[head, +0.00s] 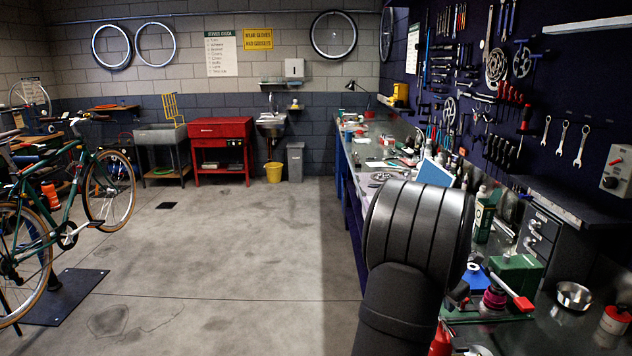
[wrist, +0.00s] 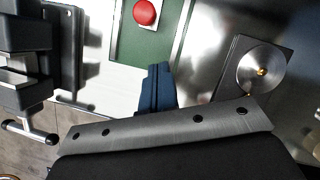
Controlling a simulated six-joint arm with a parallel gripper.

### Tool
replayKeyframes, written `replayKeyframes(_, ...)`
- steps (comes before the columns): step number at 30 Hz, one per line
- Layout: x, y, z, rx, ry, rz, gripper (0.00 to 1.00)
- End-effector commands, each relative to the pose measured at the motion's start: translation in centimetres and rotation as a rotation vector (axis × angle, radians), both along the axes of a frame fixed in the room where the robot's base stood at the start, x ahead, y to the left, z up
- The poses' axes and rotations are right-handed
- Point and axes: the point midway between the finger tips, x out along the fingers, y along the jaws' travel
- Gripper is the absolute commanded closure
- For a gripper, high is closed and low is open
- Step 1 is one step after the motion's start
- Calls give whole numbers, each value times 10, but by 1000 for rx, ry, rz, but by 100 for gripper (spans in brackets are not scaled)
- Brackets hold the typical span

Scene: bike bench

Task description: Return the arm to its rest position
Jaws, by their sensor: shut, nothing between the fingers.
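My dark arm (head: 415,230) rises in front of the workbench in the head view and hides part of it. My gripper is not clearly visible there. In the wrist view, my gripper (wrist: 156,70) shows as dark blue fingers beyond a grey bolted bar. The fingers are shut with nothing between them. They point toward a green panel (wrist: 126,45) with a round red knob (wrist: 145,12), and I cannot tell the gap between them.
The workbench (head: 398,134) holds tools, bottles, a blue panel (head: 435,173), a green box (head: 516,272) and a metal bowl (head: 574,295). A round metal disc (wrist: 250,72) lies on a dark plate. A bike (head: 60,200) stands left. The middle floor (head: 235,235) is clear.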

Motion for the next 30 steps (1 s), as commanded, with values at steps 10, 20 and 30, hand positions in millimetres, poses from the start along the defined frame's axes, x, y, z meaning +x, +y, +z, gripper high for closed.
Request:
replayKeyframes(10, 16, -35, 1, -2, -2, -2, 100)
replayKeyframes(20, 18, -39, 1, -6, -4, -1, 100)
replayKeyframes(30, 7, -13, 2, -4, -3, 3, 100)
